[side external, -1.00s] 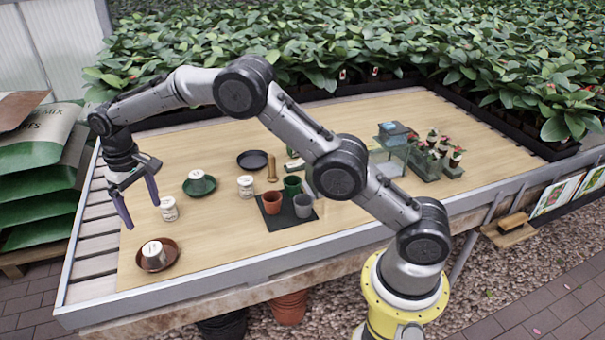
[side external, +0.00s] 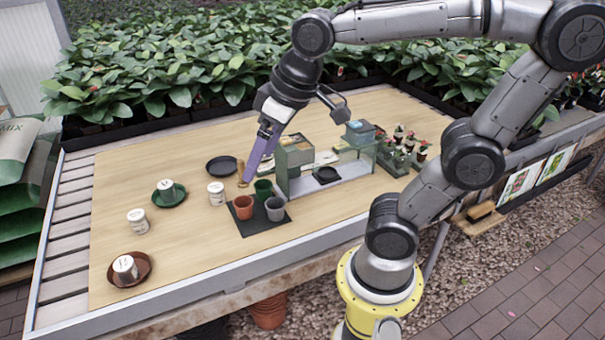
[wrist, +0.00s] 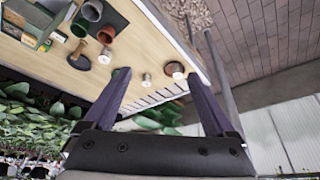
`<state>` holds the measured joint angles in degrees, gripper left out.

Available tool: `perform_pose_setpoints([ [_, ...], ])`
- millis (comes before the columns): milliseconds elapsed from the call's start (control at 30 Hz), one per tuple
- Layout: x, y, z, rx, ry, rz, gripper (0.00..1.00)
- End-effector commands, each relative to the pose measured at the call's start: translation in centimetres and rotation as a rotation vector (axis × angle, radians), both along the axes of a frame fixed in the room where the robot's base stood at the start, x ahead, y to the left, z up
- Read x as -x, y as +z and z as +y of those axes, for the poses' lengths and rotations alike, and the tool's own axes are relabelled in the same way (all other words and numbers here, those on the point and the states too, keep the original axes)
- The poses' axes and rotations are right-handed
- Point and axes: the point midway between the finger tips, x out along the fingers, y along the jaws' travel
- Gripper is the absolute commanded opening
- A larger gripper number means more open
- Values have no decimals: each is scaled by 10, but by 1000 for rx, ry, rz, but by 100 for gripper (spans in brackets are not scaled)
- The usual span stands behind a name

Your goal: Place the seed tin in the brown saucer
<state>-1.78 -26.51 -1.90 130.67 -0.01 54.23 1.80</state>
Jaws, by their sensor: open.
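The brown saucer (side external: 145,272) is at the table's near left, and a white tin (side external: 124,267) stands in it. Another white tin (side external: 137,221) stands on the bare table behind it, and a third (side external: 216,193) stands further right. One more (side external: 166,188) is in the green saucer (side external: 180,200). The labels are too small to tell which is the seed tin. My gripper (side external: 255,165) is open and empty, raised above the middle of the table near the pots. In the wrist view, the brown saucer (wrist: 181,70) shows between my gripper's fingers (wrist: 157,83).
An orange pot (side external: 243,208), a green pot (side external: 263,190) and a grey pot (side external: 274,209) stand on a dark mat. A glass-sided case (side external: 325,175) is close on the right. A black saucer (side external: 221,167) lies behind.

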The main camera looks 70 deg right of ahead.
Motion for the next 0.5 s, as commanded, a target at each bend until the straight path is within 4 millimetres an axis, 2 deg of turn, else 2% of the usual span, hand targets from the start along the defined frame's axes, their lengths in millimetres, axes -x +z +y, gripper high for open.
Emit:
perform_pose_setpoints([
  [33, 18, -5, -2, 2, -2, -22, 90],
  [100, 37, -14, -4, 6, -2, -43, 90],
  [200, 55, -25, -6, 9, -3, -65, 90],
  [333, 67, -32, -7, 12, -3, -80, 90],
  [500, 69, -35, -7, 13, -3, -81, 90],
])
